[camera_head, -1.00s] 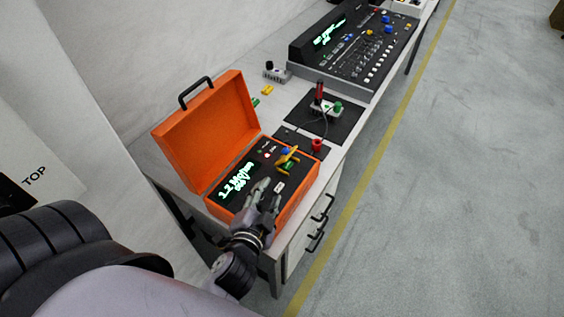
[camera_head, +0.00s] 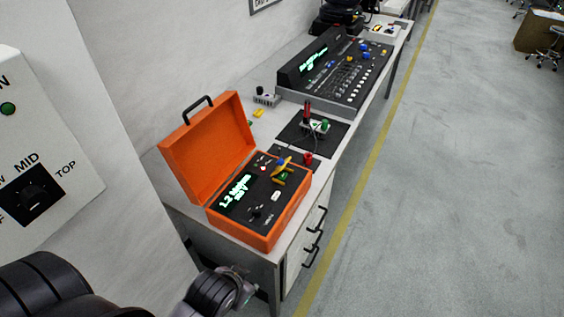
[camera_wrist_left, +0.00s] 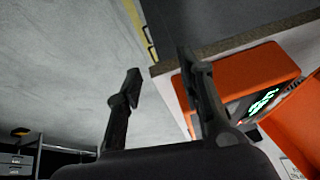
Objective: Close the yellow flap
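The yellow flap (camera_head: 281,166) is a small part on the black panel inside the open orange case (camera_head: 282,238). It appears to stand up at an angle beside a blue knob and a green part, but it is too small to tell exactly. My left gripper (camera_head: 238,284) is low in front of the case, apart from it and past the table's near edge. In the left wrist view its two fingers (camera_wrist_left: 160,70) are spread with nothing between them. The orange case (camera_wrist_left: 255,72) shows there beyond the right finger; the flap is not visible there. My right gripper is not in view.
The case lid stands open toward the wall, with a black handle (camera_head: 197,109). Behind the case are a red button (camera_head: 308,158), a black mat with a small device (camera_head: 315,127) and a large console (camera_head: 338,72). A wall panel with a knob (camera_head: 38,195) is at left.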

